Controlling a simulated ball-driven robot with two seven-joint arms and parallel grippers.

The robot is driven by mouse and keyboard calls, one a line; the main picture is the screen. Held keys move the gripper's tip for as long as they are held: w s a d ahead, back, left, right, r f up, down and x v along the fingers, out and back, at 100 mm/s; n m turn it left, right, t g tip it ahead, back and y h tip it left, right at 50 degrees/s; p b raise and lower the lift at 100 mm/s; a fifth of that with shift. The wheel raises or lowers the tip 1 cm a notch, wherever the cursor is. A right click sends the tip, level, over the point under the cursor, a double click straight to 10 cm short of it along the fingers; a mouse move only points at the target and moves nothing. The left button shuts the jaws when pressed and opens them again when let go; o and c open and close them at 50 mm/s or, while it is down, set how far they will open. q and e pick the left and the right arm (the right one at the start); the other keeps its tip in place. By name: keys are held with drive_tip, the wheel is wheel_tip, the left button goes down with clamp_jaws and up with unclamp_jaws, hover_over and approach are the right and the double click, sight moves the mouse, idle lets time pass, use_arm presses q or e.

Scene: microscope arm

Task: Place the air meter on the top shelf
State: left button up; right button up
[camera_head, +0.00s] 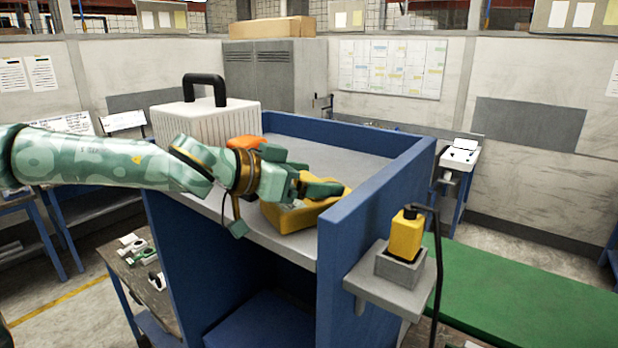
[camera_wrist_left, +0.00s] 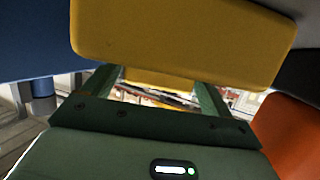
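A yellow, blocky thing (camera_head: 298,213), which I take for the air meter, is at the grey top shelf (camera_head: 345,160) of the blue rack, by its front edge. My left gripper (camera_head: 326,188) is right at it and hides part of it. In the left wrist view its yellow body (camera_wrist_left: 180,40) fills the top. The fingers (camera_wrist_left: 160,88) stand wide apart with a yellow part between them; I cannot tell whether they press on it. A smaller yellow device (camera_head: 407,235) stands in a grey holder on the rack's right side. My right gripper is not in view.
A white ribbed case (camera_head: 190,122) with a black handle stands on the shelf's left. An orange thing (camera_head: 245,142) is behind my left wrist. The blue side wall (camera_head: 375,195) rises just right of the gripper. The shelf's back right is clear.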

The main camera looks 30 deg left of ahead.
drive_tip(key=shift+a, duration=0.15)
use_arm(q)
drive_tip(key=shift+d+r, duration=0.1)
drive_tip(key=shift+r, duration=0.15)
drive_tip(key=shift+s+a+r+p, duration=0.2)
drive_tip(key=shift+s+a+p, duration=0.1)
drive_tip(key=shift+s+p, duration=0.15)
drive_tip(key=p+v, duration=0.1)
drive_tip(key=v, duration=0.3)
drive_tip(key=shift+s+a+r, duration=0.1)
drive_tip(key=shift+s, duration=0.2)
drive_tip(key=b+v, duration=0.1)
drive_tip(key=v, duration=0.4)
drive_tip(key=shift+s, duration=0.1)
drive_tip(key=shift+s+a+r, duration=0.1)
drive_tip(key=shift+s+a, duration=0.2)
drive_tip(key=shift+s, duration=0.2)
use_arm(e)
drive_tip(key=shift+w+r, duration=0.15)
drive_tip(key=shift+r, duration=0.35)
